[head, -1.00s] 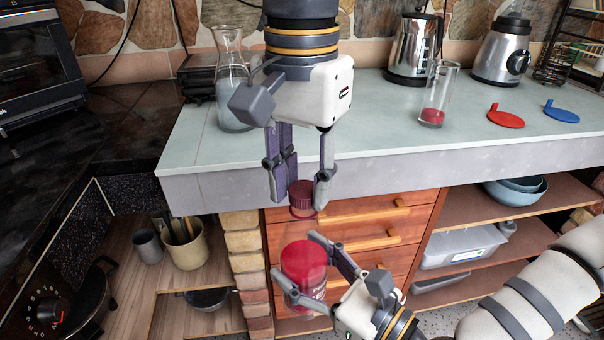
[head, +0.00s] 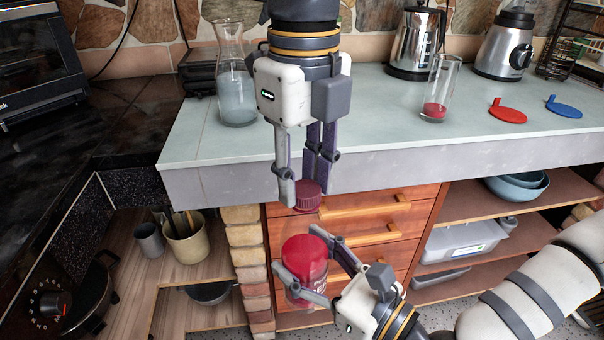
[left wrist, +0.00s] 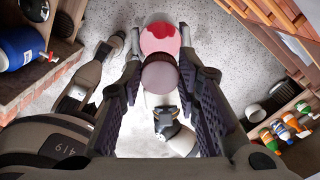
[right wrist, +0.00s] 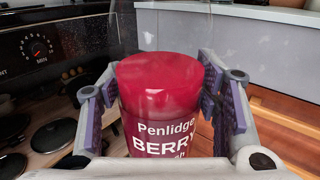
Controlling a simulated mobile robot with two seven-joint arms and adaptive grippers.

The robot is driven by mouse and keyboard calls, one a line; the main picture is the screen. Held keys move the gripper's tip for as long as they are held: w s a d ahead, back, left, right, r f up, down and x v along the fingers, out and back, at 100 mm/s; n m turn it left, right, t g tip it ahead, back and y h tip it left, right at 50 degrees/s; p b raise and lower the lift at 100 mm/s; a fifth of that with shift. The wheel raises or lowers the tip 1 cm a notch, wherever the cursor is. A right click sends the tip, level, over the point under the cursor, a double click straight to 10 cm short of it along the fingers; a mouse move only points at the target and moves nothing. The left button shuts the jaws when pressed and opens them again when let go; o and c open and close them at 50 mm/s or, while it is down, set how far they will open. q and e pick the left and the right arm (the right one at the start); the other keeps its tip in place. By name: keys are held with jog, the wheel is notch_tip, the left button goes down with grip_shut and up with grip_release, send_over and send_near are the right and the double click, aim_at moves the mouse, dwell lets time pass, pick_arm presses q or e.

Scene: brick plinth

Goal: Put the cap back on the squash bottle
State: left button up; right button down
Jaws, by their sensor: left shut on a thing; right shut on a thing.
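The squash bottle (head: 305,262) is clear, with red squash inside and a clear upper part. It stands about upright in front of the drawers, off the counter. My right gripper (head: 296,250) is shut around its body; the right wrist view shows the berry label (right wrist: 165,140) between the fingers. The dark red ridged cap (head: 307,198) is held by my left gripper (head: 304,188), which points down from above. The cap is above the red squash, in line with the bottle; I cannot tell whether it sits on the neck. In the left wrist view the cap (left wrist: 160,76) partly covers the bottle (left wrist: 160,38).
On the counter (head: 380,130) stand a carafe (head: 237,95), a glass with red liquid (head: 437,90), a kettle (head: 414,45) and a blender (head: 505,45). The counter's front edge is close behind the cap.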

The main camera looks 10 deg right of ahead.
pick_arm(q)
jog(key=m, duration=0.4)
jog(key=shift+d, duration=0.1)
jog(key=m, duration=0.8)
jog(key=shift+d, duration=0.15)
jog(key=m, duration=0.3)
jog(key=shift+m, duration=0.4)
jog(key=m, duration=0.2)
jog(key=s+m, duration=0.1)
jog(key=shift+d+f, duration=0.25)
jog(key=shift+d, duration=0.05)
jog(key=shift+m, duration=0.7)
jog(key=shift+w+a+r+m, duration=0.25)
jog(key=shift+w+m, duration=0.05)
jog(key=shift+w, duration=0.15)
